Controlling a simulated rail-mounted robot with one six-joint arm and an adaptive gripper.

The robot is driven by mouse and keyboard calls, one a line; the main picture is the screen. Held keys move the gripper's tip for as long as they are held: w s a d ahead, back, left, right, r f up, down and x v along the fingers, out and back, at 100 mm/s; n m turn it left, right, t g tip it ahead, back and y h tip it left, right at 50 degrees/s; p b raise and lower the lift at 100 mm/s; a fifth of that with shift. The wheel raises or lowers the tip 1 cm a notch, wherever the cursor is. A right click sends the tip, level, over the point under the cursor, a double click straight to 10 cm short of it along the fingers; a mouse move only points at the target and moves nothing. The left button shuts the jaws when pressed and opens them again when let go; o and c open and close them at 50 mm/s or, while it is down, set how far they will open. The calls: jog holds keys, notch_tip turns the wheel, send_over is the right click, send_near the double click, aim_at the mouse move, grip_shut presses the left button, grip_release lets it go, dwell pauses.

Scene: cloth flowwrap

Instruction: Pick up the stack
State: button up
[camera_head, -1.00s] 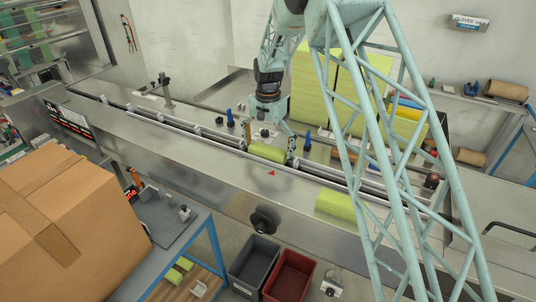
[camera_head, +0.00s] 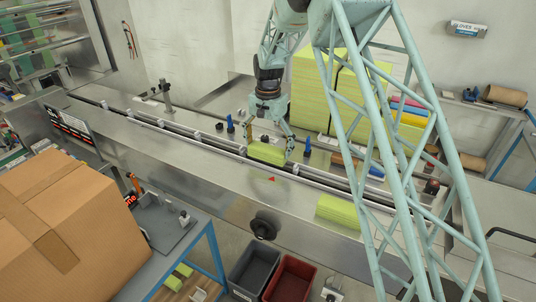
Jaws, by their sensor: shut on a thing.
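My gripper (camera_head: 267,151) is shut on a yellow-green stack of cloths (camera_head: 266,154), with one finger at its left end and one at its right end. The held stack is over the middle of the long steel conveyor line, near its guide rail. I cannot tell exactly how high it is above the surface. A second yellow-green stack (camera_head: 338,211) lies flat on the steel top, nearer and to the right, partly behind a teal lattice beam of mine.
Blue-topped posts (camera_head: 230,124) stand left of my gripper. Large yellow-green stacks (camera_head: 310,95) rise behind it. A cardboard box (camera_head: 75,220) fills the lower left. A grey bin (camera_head: 252,266) and a red bin (camera_head: 290,278) stand below. The near steel top (camera_head: 190,165) is mostly bare.

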aim_at(268, 148)
jog(key=shift+r, duration=3.35)
jog(key=shift+s, duration=0.15)
